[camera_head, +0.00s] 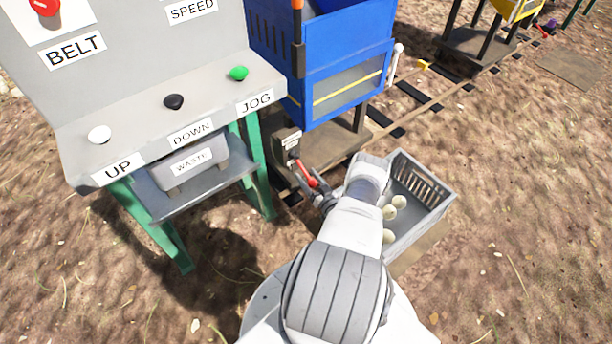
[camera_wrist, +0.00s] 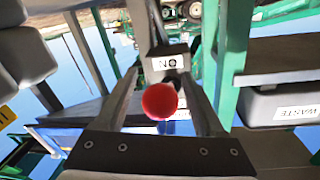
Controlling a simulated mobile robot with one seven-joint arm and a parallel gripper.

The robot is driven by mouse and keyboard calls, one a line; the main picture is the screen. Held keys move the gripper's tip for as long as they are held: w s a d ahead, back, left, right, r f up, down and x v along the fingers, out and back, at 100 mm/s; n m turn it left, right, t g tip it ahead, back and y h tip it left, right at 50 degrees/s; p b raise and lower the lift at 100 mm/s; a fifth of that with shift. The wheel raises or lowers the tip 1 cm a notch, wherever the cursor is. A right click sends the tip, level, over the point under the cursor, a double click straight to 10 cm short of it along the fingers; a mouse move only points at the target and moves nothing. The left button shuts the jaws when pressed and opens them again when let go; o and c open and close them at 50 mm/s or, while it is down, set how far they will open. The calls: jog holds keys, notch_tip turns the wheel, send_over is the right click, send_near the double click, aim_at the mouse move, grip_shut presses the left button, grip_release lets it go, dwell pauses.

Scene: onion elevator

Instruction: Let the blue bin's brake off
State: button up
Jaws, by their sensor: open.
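The blue bin (camera_head: 345,45) stands on a wheeled cart on rails at the upper middle of the head view. A brake box (camera_head: 282,152) with a small white label is at the cart's near end. A red-handled brake lever (camera_head: 306,174) slants down from it. My gripper (camera_head: 318,192) is at the lever's lower end, partly hidden by my arm. In the wrist view, the lever's round red knob (camera_wrist: 160,101) lies between the two open fingers of my gripper (camera_wrist: 163,80). I cannot tell whether a finger touches it. The brake box label (camera_wrist: 169,64) shows just beyond the knob.
A control panel (camera_head: 180,105) on green legs stands left of the lever, with a grey waste bin (camera_head: 190,165) on its shelf. A grey crate (camera_head: 425,210) holding several pale onions lies right of my gripper. A yellow bin (camera_head: 515,8) is farther along the rails.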

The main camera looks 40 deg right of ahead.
grip_shut()
dwell(0.3)
dwell(1.1)
